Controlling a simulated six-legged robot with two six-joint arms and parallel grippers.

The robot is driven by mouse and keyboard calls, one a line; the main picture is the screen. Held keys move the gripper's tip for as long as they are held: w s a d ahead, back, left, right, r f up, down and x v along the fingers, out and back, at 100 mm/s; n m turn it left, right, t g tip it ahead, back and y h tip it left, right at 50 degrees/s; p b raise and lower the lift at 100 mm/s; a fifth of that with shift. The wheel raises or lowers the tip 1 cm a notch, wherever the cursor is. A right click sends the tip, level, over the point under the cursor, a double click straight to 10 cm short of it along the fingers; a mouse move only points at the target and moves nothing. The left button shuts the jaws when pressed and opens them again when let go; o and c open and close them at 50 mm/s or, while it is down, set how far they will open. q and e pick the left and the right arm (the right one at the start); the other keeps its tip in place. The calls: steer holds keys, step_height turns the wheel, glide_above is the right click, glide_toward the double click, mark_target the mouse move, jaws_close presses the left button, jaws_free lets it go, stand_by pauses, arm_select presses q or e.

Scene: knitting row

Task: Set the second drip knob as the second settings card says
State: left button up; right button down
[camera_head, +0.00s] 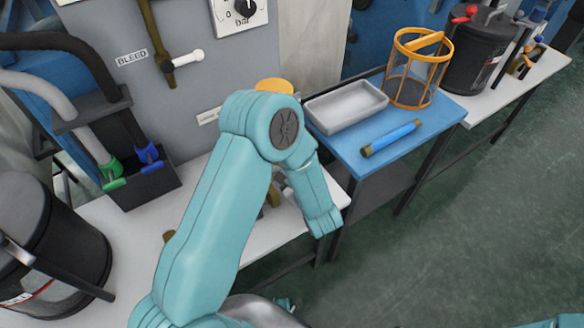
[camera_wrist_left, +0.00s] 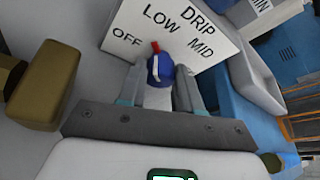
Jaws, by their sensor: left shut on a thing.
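In the left wrist view a blue drip knob (camera_wrist_left: 160,70) with a red pointer stands in front of a white DRIP plate (camera_wrist_left: 183,58) marked OFF, LOW and MID. The red pointer points up, close to LOW and slightly to the OFF side. My left gripper (camera_wrist_left: 160,82) is shut on this knob, one finger on each side. In the head view my left arm hides the knob and the gripper. I cannot make out the second settings card.
A blue table (camera_head: 445,106) holds a grey tray (camera_head: 346,106), an orange-rimmed basket (camera_head: 418,70) and a blue cylinder (camera_head: 392,138). A grey panel (camera_head: 205,50) carries a bar dial and a BLEED lever (camera_head: 186,58). A dark drum (camera_head: 45,235) stands left. Floor at right is clear.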

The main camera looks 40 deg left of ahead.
arm_select(q)
steer(key=m+g, duration=0.2)
steer(key=shift+w+d+m+y, duration=0.1)
steer(key=shift+w+m+y, duration=0.1)
steer(key=shift+m+y, duration=0.15)
steer(key=m+g, duration=0.2)
steer(key=m, duration=0.1)
steer(key=shift+w+y+p, duration=0.1)
steer(key=shift+y+p, duration=0.2)
steer(key=shift+y, duration=0.05)
steer(key=shift+w+d+m+g+y, duration=0.15)
steer(key=shift+m+g+y, duration=0.35)
steer(key=shift+m+g, duration=0.55)
steer(key=m+g+y, duration=0.1)
steer(key=m, duration=0.2)
steer(key=shift+f, duration=0.15)
steer(key=shift+w+m, duration=0.1)
steer(key=shift+m, duration=0.2)
steer(key=o, duration=1)
steer(key=shift+o, duration=0.2)
